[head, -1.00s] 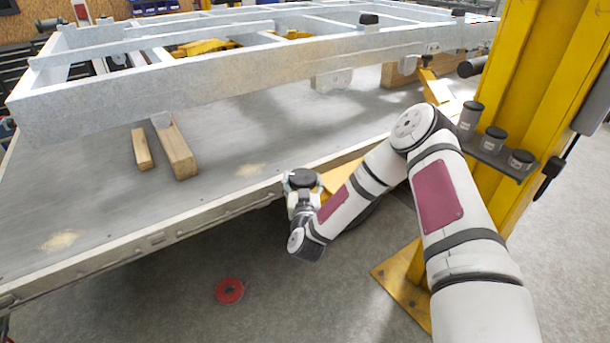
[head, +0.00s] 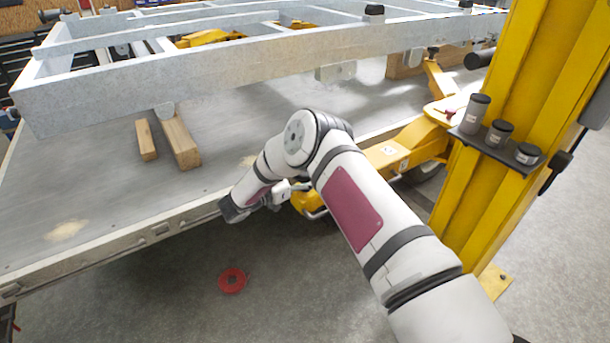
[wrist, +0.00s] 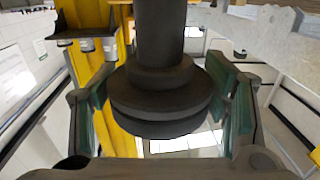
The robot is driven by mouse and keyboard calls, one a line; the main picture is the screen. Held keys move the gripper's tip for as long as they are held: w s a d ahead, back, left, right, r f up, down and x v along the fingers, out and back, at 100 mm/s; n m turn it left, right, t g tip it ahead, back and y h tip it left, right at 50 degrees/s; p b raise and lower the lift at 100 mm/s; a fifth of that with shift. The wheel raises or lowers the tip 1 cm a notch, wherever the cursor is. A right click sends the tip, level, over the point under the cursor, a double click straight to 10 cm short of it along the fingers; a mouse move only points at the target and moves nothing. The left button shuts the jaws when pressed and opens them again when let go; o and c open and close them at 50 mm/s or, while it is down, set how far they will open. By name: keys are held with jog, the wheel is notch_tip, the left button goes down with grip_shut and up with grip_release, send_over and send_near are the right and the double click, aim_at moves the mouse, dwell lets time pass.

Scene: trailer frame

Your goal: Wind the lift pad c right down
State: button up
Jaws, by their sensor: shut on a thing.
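Lift pad c (wrist: 160,92) is a dark round disc with a thick stem in the wrist view. My gripper (wrist: 165,106) has one green-lined finger on each side of the disc and is shut on it. In the head view the pad is hidden behind my arm. The yellow lift arm (head: 385,155) that carries it runs left from the yellow post (head: 495,140), and its end (head: 305,204) shows just below my wrist. The pad's height along its travel cannot be told.
The galvanised trailer frame (head: 230,78) spans above a grey platform (head: 85,180) with two wooden blocks (head: 180,145). A shelf (head: 495,150) with several grey cylinders sits on the post. A red disc (head: 232,280) lies on open floor.

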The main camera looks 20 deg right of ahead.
jog(key=m+g+b, duration=0.2)
jog(key=m+g+h+b, duration=0.1)
jog(key=g, duration=0.1)
jog(key=shift+w, duration=0.3)
jog(key=m+g+b, duration=0.1)
jog(key=g+b, duration=0.1)
jog(key=m+g+b, duration=0.2)
jog(key=g+b, duration=0.1)
jog(key=shift+s, duration=0.15)
jog(key=m+g+b, duration=0.1)
jog(key=g+b, duration=0.1)
jog(key=b, duration=0.1)
jog(key=m+g+b, duration=0.1)
jog(key=g+b, duration=0.1)
jog(key=b, duration=0.2)
jog(key=shift+s+d+y, duration=0.1)
jog(key=shift+y, duration=0.2)
jog(key=shift+m+g+b, duration=0.3)
jog(key=shift+m+b, duration=0.1)
jog(key=shift+b, duration=0.15)
jog(key=shift+s+d+r+m+g+y+b, duration=0.15)
jog(key=shift+m+g+y+b, duration=0.45)
jog(key=shift+b, duration=0.9)
jog(key=o, duration=1.2)
